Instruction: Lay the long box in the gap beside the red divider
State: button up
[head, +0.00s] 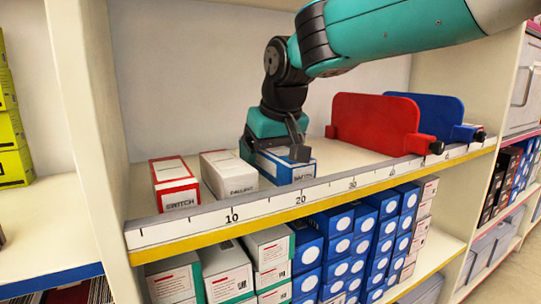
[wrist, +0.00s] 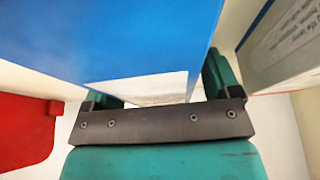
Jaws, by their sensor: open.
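A long blue-and-white box (head: 288,170) lies on the upper shelf, its end facing the front. My gripper (head: 277,148) is open at this box and hides part of its top. In the wrist view the box's blue face (wrist: 140,40) sits between the two open green fingers (wrist: 165,85); I cannot tell whether they touch it. The red divider (head: 375,122) stands upright to the right of the blue box, with bare shelf between them. The divider also shows at the left of the wrist view (wrist: 25,130).
A white box (head: 229,175) stands just left of the blue box, and a red-and-white box (head: 174,184) farther left. A blue divider (head: 435,112) stands behind and right of the red one. A numbered ruler strip (head: 265,207) edges the shelf front. Boxes fill the shelf below.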

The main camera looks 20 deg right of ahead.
aim_at(279, 149)
jog(key=shift+r, duration=0.1)
jog(key=p+v, duration=0.3)
jog(key=v, duration=0.4)
jog(key=shift+s+r, duration=0.15)
jog(key=shift+d, duration=0.1)
